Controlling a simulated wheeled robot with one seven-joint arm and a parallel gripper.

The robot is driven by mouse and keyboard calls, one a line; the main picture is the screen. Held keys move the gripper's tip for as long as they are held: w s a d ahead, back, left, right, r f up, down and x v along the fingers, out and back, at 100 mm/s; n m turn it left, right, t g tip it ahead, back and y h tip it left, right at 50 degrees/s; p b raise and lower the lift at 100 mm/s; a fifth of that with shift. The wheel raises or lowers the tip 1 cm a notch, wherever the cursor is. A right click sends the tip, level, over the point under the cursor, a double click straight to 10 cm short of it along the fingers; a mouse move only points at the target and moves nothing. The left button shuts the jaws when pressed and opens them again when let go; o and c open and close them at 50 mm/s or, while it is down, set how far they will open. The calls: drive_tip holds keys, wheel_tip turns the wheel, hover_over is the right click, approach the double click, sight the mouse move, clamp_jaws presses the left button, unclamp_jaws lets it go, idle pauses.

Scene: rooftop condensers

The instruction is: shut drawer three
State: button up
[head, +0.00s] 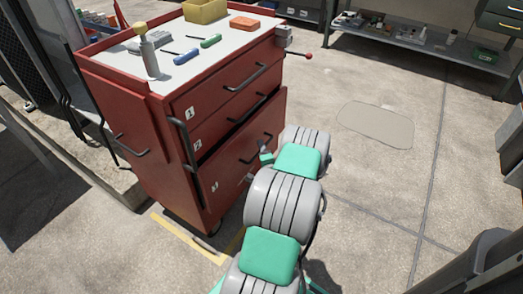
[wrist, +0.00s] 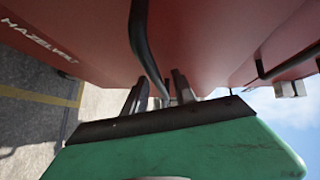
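The red cabinet (head: 135,110) has drawers numbered from the top down. Drawer three (head: 228,178), the lowest, stands out from the cabinet, with a dark gap above its front. Its dark bar handle (head: 257,149) shows left of my arm. In the wrist view a dark bar handle (wrist: 141,40) runs down the red front to between the fingers of my gripper (wrist: 160,92). The fingers are apart, one on each side of the bar, with gaps showing. Whether either finger touches the bar I cannot tell. In the head view my arm mostly hides the gripper.
The cabinet top holds a yellow bin (head: 205,11), an orange block (head: 244,23), a yellow-capped bottle (head: 147,55), and green (head: 211,41) and blue (head: 186,57) tools. A vise (head: 284,36) with a red-knobbed lever juts from its right corner. Floor to the right is clear.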

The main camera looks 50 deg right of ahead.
clamp_jaws()
idle(0.3)
idle(1.1)
